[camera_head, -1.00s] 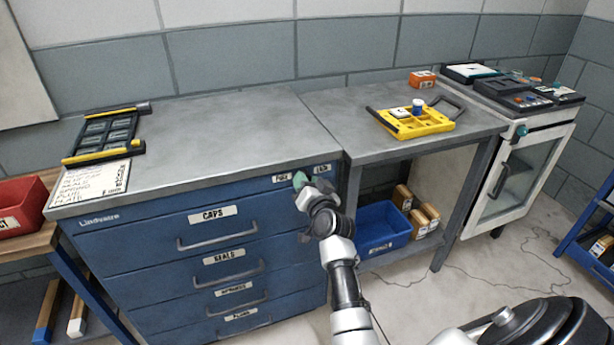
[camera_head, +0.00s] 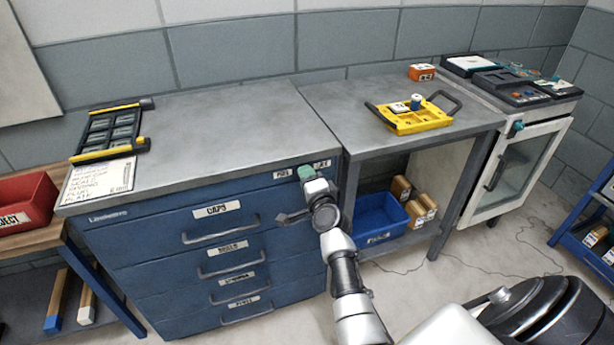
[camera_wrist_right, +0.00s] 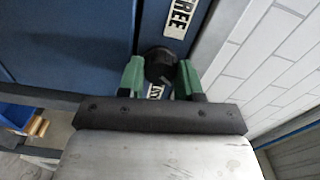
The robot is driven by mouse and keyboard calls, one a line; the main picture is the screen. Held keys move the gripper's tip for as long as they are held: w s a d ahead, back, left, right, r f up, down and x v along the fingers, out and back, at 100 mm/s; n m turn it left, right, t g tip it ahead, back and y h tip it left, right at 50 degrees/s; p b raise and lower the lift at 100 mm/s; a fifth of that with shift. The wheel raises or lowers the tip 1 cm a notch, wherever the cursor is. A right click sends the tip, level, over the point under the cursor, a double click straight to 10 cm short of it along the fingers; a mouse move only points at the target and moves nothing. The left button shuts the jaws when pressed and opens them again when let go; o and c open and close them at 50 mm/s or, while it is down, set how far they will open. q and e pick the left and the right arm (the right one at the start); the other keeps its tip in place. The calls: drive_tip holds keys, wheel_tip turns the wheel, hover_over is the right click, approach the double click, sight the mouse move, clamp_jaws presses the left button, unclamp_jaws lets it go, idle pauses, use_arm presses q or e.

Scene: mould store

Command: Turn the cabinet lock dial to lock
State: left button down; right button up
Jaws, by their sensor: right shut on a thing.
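The blue drawer cabinet (camera_head: 150,255) stands at the left with a grey top. Its lock dial (camera_wrist_right: 160,64) is a dark round knob, seen in the right wrist view between the green fingers of my right gripper (camera_wrist_right: 160,78). The gripper is shut on the dial. In the head view my right gripper (camera_head: 306,173) is at the cabinet's upper right front corner and hides the dial. A FREE label (camera_wrist_right: 181,18) is beside the dial; a second label (camera_wrist_right: 155,91) is partly covered by the fingers. The dial's pointer cannot be made out. My left gripper is not in view.
A grey workbench (camera_head: 345,95) adjoins the cabinet, carrying a yellow tray (camera_head: 425,124). A blue bin (camera_head: 378,218) sits on its lower shelf. A white glass-door cabinet (camera_head: 525,150) stands further right. A red bin (camera_head: 25,205) is at the far left.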

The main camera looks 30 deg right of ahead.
drive_tip(key=shift+m, duration=0.9)
drive_tip(key=o, duration=0.9)
drive_tip(key=v, duration=1)
drive_tip(key=shift+s+p, duration=0.3)
drive_tip(key=shift+s, duration=0.1)
